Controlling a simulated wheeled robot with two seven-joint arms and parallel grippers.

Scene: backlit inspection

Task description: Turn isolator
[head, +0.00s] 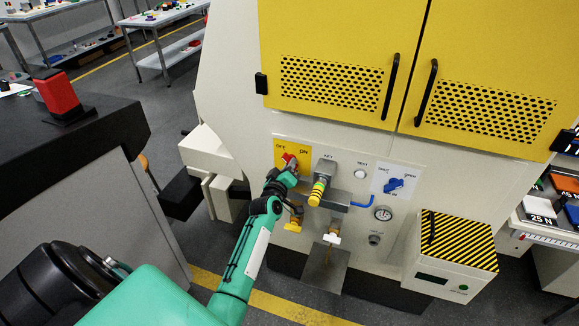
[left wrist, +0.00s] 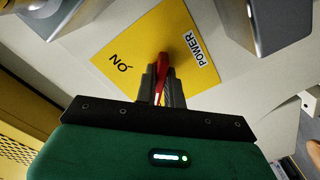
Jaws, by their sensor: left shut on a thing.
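The isolator is a red handle on a yellow plate (head: 279,147) marked OFF and ON, at the left of the machine's front panel. My left gripper (head: 287,168) reaches it from below in the head view and covers much of it. In the left wrist view the gripper's fingers (left wrist: 160,88) are shut on the red handle (left wrist: 161,75), with the yellow plate (left wrist: 125,45) behind, where ON and POWER can be read. The OFF label is not seen in that view. My right gripper is not in view.
Yellow cabinet doors (head: 340,50) stand above. A black-topped bench (head: 100,125) is at left.

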